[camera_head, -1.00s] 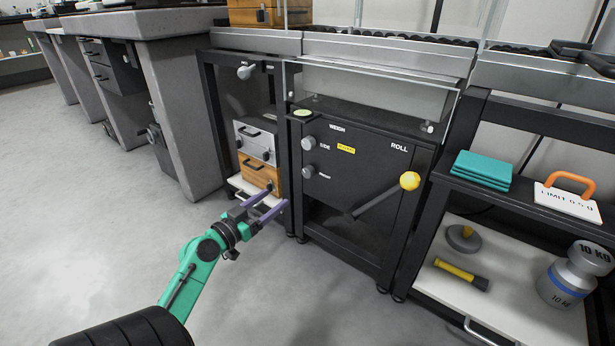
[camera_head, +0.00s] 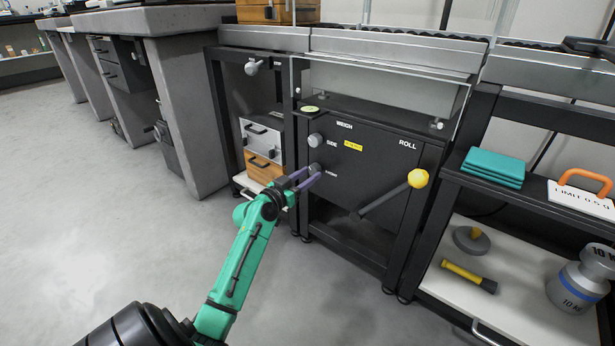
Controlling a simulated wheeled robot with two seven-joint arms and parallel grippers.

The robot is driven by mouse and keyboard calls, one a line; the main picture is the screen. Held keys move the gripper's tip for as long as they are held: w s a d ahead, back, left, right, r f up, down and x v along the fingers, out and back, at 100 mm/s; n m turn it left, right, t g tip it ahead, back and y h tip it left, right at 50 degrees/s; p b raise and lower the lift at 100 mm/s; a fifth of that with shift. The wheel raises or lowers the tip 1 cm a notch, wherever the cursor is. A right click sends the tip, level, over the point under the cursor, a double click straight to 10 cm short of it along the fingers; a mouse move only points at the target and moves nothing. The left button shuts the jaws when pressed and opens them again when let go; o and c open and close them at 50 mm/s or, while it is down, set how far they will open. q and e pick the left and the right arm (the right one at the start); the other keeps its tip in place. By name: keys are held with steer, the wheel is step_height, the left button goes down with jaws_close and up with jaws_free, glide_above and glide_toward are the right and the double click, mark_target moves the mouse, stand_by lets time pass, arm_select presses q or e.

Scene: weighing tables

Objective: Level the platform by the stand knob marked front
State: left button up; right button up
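The dark stand panel (camera_head: 370,165) carries two grey round knobs at its left side. The upper knob (camera_head: 315,140) is labelled SIDE. The lower knob (camera_head: 315,169) has a small label beside it that is hard to read, apparently FRONT. A round green level (camera_head: 311,109) sits at the stand's upper left corner; its bubble is too small to read. My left gripper (camera_head: 313,174) has its purple fingers apart, with the tips at the lower knob and partly overlapping it. Whether they touch it I cannot tell. My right gripper is not in view.
A lever with a yellow ball (camera_head: 418,178) sticks out right of the knobs, near the ROLL label. Grey and wooden boxes (camera_head: 264,165) sit on the left shelf. The right shelf holds teal slabs (camera_head: 493,166) and a weight (camera_head: 582,280). The floor in front is clear.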

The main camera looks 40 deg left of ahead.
arm_select(q)
jaws_close()
steer(key=shift+r+n+p, duration=0.2)
steer(key=shift+n+p, duration=0.7)
steer(key=shift+n, duration=0.6)
steer(key=shift+f, duration=0.2)
steer(key=o, duration=0.9)
jaws_free()
steer(key=shift+c, duration=0.2)
